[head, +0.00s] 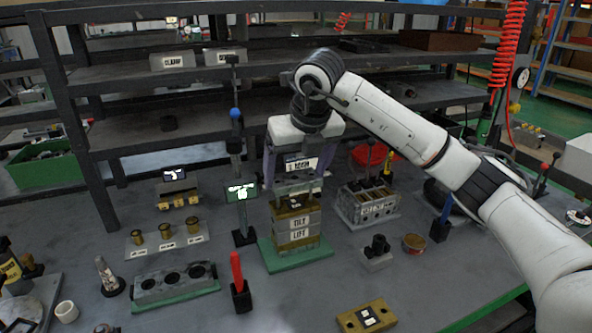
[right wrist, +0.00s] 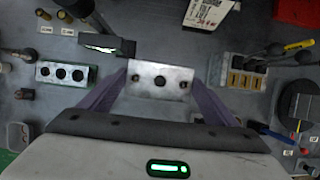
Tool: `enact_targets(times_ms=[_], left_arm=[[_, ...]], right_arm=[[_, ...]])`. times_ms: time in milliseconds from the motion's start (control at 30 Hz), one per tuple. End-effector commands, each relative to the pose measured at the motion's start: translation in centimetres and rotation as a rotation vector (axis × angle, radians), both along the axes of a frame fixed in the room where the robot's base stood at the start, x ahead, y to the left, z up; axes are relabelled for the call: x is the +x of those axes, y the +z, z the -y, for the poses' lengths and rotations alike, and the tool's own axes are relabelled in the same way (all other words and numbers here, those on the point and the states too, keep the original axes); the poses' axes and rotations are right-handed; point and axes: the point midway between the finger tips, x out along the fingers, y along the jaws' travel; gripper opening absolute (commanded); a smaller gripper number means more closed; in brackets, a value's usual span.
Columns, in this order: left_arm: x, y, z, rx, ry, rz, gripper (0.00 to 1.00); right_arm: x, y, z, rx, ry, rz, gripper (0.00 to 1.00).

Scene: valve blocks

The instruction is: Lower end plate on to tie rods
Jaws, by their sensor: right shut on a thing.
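My left gripper is out of view.
A grey block with slots (head: 368,205) stands right of the stack. A three-hole block (head: 175,285), a red-handled tool (head: 238,280) and a brass plate (head: 367,317) lie nearer. Shelves (head: 200,85) rise behind.

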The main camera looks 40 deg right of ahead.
Motion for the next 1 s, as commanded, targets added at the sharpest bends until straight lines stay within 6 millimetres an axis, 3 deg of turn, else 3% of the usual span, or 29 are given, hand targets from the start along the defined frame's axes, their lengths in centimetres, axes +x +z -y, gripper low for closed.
enact_targets(times_ms=[1000], left_arm=[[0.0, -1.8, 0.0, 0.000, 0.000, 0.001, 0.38]], right_arm=[[0.0, -2.6, 0.0, 0.000, 0.000, 0.003, 0.52]])
